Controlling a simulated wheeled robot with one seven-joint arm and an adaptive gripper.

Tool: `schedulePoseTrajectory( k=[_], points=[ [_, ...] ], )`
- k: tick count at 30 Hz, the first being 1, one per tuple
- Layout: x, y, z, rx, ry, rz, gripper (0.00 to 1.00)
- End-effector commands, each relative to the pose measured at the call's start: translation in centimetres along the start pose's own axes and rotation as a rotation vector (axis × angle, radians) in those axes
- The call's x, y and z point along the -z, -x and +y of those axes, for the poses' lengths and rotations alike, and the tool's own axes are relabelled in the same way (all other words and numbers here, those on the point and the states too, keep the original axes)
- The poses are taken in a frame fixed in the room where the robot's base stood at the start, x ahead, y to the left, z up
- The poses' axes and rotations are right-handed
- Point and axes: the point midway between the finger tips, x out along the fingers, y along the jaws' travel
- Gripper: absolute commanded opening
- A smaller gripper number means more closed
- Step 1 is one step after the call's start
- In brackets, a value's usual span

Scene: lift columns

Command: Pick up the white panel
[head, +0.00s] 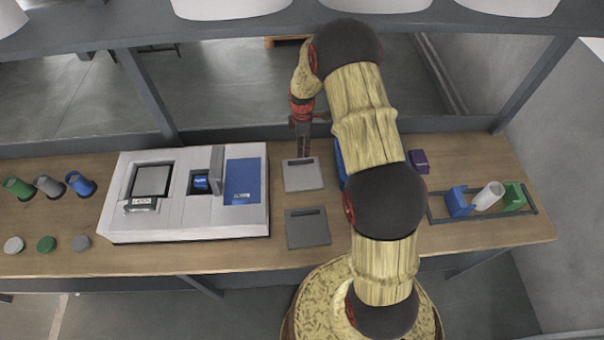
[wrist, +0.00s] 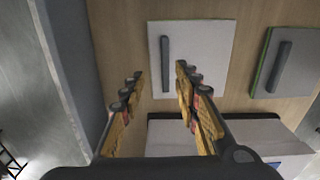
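The white panel (head: 303,182) lies flat on the wooden table, just right of the white machine in the head view. It looks light grey there and carries a dark bar handle along its far side. In the wrist view the panel (wrist: 208,60) is paler, and its grey handle (wrist: 165,65) stands near its left edge. My gripper (head: 300,152) points down at the panel's far edge. In the wrist view my gripper (wrist: 159,70) is open and empty, with the handle appearing between its fingertips. I cannot tell how high the fingertips are above the handle.
A darker grey panel (head: 308,235) with a handle lies nearer; it also shows in the wrist view (wrist: 297,72). The white machine (head: 190,221) stands to the left. A dark beam runs behind the table. A blue item, partly hidden by my arm, and a purple block (head: 419,161) are right.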

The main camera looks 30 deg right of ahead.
Motion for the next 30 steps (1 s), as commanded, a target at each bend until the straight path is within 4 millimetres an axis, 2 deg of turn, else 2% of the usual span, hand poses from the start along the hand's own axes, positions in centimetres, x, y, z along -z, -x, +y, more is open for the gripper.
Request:
schedulePoseTrajectory(
  k=[3,8,14,18,25,30],
  points=[
    [0.0,-1.4,-0.2,0.004,-0.001,0.0,0.32],
    [0.2,-2.4,-0.3,0.003,-0.002,0.0,0.32],
    [0.8,-4.9,-1.1,0.005,-0.002,-0.001,0.32],
    [0.7,-6.6,-0.9,0.003,-0.003,0.0,0.32],
    [0.7,-6.9,-0.9,0.001,-0.004,0.0,0.32],
    [0.7,-6.9,-0.9,0.001,-0.004,0.0,0.23]
  ],
)
